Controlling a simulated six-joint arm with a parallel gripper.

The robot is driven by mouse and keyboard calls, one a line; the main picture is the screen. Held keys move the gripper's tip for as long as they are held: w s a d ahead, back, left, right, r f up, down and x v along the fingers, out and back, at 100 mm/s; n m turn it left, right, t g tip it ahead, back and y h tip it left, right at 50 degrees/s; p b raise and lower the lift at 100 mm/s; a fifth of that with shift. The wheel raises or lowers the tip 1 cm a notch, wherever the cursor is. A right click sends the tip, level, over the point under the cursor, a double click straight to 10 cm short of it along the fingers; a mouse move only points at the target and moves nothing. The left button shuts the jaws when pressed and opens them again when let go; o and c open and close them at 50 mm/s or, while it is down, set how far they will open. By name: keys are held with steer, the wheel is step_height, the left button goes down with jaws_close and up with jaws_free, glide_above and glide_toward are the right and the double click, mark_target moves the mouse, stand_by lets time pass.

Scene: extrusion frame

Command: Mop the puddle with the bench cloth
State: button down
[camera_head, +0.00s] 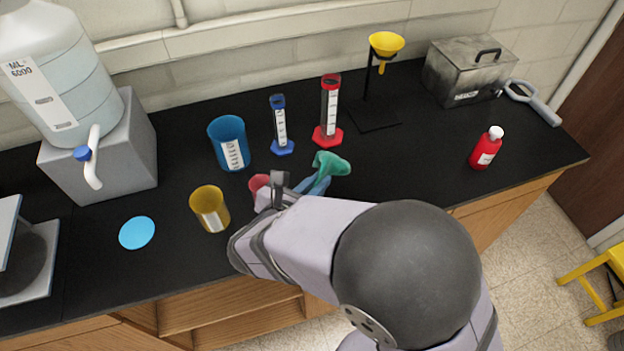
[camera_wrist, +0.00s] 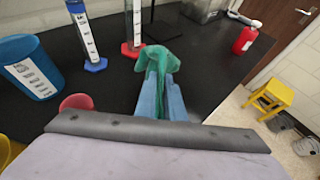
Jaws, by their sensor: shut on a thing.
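The puddle (camera_head: 137,232) is a flat light-blue round patch on the black bench top, at the left in the head view. It is not in the wrist view. The bench cloth (camera_head: 332,163) is green and crumpled. My gripper (camera_head: 322,178), with blue fingers, is shut on the cloth, which bulges out past the fingertips. The cloth also shows in the wrist view (camera_wrist: 158,57), with part of it between the fingers. My gripper is well to the right of the puddle. I cannot tell whether the cloth touches the bench.
Between gripper and puddle stand a yellow beaker (camera_head: 210,209), a blue beaker (camera_head: 229,143) and a partly hidden red vessel (camera_head: 258,183). Blue (camera_head: 281,125) and red (camera_head: 328,110) cylinders stand behind the cloth. A red bottle (camera_head: 486,148) is at right.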

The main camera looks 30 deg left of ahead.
steer(key=shift+f+b, duration=3.8)
steer(key=shift+f, duration=0.7)
steer(key=c, duration=1)
jaws_free()
steer(key=shift+f, duration=0.1)
steer(key=shift+f+b, duration=1.35)
steer(key=shift+f, duration=0.15)
steer(key=shift+r, duration=0.15)
steer(key=shift+c, duration=1)
jaws_close()
